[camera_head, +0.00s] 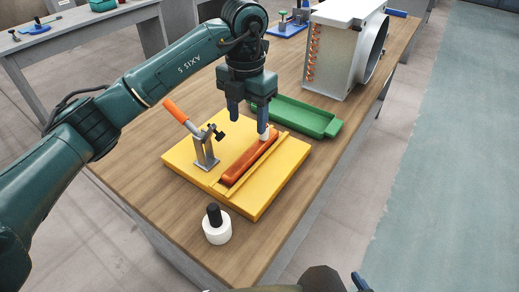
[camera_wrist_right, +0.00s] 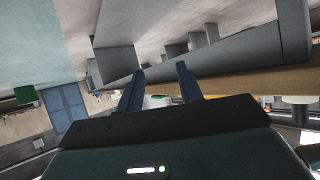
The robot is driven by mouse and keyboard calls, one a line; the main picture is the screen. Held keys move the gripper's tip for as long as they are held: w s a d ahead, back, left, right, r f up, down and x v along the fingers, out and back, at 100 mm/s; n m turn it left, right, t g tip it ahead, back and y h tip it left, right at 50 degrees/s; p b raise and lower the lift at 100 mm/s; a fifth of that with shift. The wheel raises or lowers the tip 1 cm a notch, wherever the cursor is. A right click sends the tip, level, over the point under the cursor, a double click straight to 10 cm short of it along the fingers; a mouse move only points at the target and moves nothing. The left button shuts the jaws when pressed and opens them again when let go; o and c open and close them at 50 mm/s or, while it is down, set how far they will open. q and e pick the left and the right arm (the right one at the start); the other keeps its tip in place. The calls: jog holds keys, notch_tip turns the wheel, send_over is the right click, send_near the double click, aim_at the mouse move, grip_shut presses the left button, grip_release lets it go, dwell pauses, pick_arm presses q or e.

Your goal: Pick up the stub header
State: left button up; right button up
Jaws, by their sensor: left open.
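The likely stub header, a reddish-orange bar (camera_head: 248,160), lies in a slot of the yellow fixture (camera_head: 265,190) on the workbench, beside a toggle clamp (camera_head: 205,150) with an orange handle. My left gripper (camera_head: 248,124) points down over the far end of the bar, its two blue fingers apart. A small white piece (camera_head: 264,136) shows at the tip of its right finger; I cannot tell whether they touch. Contact with the bar is unclear. My right gripper's fingers (camera_wrist_right: 160,70) are apart and empty in the right wrist view, away from the fixture.
A green tray (camera_head: 300,117) lies behind the fixture. A white cylinder with a black top (camera_head: 216,225) stands near the front edge. A white box with a large round duct (camera_head: 345,50) stands at the back right. Bare wood lies left of the fixture.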

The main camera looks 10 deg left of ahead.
pick_arm(q)
send_over(250, 152)
jog(key=s, duration=0.1)
notch_tip(250, 152, down, 5)
jog(key=shift+s+f, duration=0.15)
jog(key=shift+w+f+p, duration=0.2)
jog(key=shift+f+p, duration=0.05)
jog(key=shift+f, duration=0.65)
jog(key=shift+w+f+p, duration=0.2)
jog(key=shift+f+p, duration=0.05)
jog(key=shift+f, duration=0.65)
jog(key=shift+w+f+p, duration=0.2)
jog(key=shift+f+p, duration=0.05)
jog(key=shift+f, duration=0.65)
jog(key=shift+r, duration=0.1)
grip_shut()
